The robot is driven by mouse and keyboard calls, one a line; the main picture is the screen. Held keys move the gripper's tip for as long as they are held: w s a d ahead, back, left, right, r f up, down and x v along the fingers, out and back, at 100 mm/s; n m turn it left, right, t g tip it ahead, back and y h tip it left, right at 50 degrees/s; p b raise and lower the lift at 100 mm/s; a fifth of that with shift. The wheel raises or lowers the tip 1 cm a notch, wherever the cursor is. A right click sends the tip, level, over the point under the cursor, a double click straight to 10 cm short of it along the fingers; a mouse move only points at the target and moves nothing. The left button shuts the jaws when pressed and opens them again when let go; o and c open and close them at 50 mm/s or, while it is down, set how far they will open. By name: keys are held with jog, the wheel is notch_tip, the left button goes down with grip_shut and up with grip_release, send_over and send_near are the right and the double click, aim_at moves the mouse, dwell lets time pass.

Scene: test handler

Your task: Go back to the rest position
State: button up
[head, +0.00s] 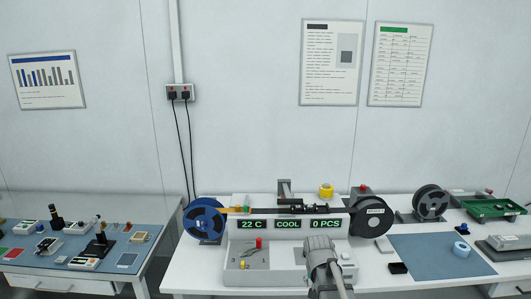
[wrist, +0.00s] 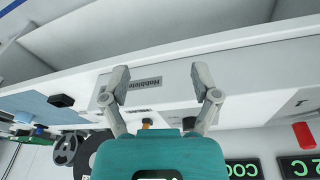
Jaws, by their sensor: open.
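My gripper (wrist: 160,82) is open and empty in the wrist view, its two grey fingers spread apart in front of a white face with a printed label (wrist: 145,85). The wrist picture is upside down. In the head view a grey part of my arm reaches up from the bottom edge in front of the white test handler (head: 240,262); the fingers cannot be made out there. The handler's displays (head: 288,224) read 22 C, COOL and 0 PCS. Its blue reel (head: 205,217) is at the left and its dark reel (head: 371,218) at the right.
A red knob (head: 258,243) stands on the handler's front left. A green tray (head: 493,208) is farther right. A cluttered side table (head: 60,285) stands left.

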jog(key=s+n+g+y, duration=0.1)
jog(key=s+n, duration=0.2)
jog(key=s, duration=1)
jog(key=shift+s+f+g, duration=0.25)
jog(key=shift+f+g, duration=0.15)
jog(key=shift+f, duration=0.05)
dwell(1.1)
